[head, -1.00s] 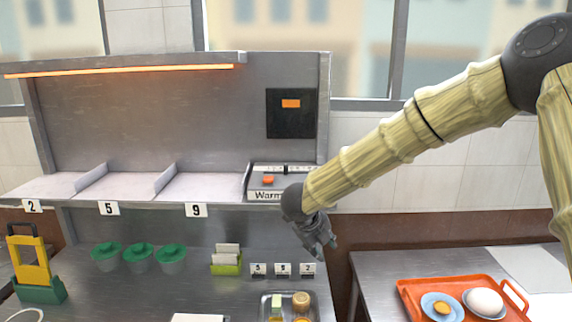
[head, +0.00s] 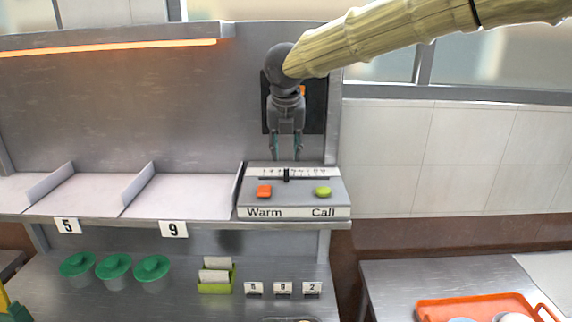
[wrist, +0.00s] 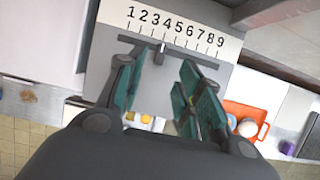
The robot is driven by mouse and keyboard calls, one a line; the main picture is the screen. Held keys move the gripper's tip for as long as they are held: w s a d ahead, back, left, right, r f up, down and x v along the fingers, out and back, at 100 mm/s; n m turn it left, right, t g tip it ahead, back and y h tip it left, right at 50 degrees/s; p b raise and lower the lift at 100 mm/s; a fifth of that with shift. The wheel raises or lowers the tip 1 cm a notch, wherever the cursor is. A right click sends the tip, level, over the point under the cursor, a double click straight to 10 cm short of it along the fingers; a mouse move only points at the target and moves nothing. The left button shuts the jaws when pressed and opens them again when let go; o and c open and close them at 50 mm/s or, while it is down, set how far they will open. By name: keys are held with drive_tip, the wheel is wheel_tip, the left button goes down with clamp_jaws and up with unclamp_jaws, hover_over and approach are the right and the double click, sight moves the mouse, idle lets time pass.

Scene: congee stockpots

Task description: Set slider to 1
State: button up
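The slider panel (head: 300,211) is a grey sloped box at the right end of the shelf, with a numbered scale and a dark slot. Its dark slider knob (head: 286,175) stands near the slot's middle in the head view. In the wrist view the knob (wrist: 161,50) is at about 4 on the 1-to-9 scale (wrist: 189,33). My gripper (head: 286,157) points down just above the slot. In the wrist view its green fingers (wrist: 162,72) are apart, with the knob between and slightly beyond them; contact cannot be told.
An orange Warm button (head: 264,191) and a green Call button (head: 323,191) sit on the panel in front of the slot. A black display (head: 268,105) is on the wall behind my gripper. A shelf divider (head: 139,188) stands to the left. An orange tray (head: 437,308) lies lower right.

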sight(286, 170)
drive_tip(key=p+x, duration=0.1)
drive_tip(key=x, duration=0.5)
drive_tip(key=shift+w+p, duration=0.2)
drive_tip(key=shift+p, duration=0.15)
drive_tip(key=shift+w+f, duration=0.1)
drive_tip(key=shift+f, duration=0.55)
drive_tip(key=shift+w+f, duration=0.3)
drive_tip(key=shift+f, duration=0.2)
drive_tip(key=shift+s, duration=0.1)
clamp_jaws()
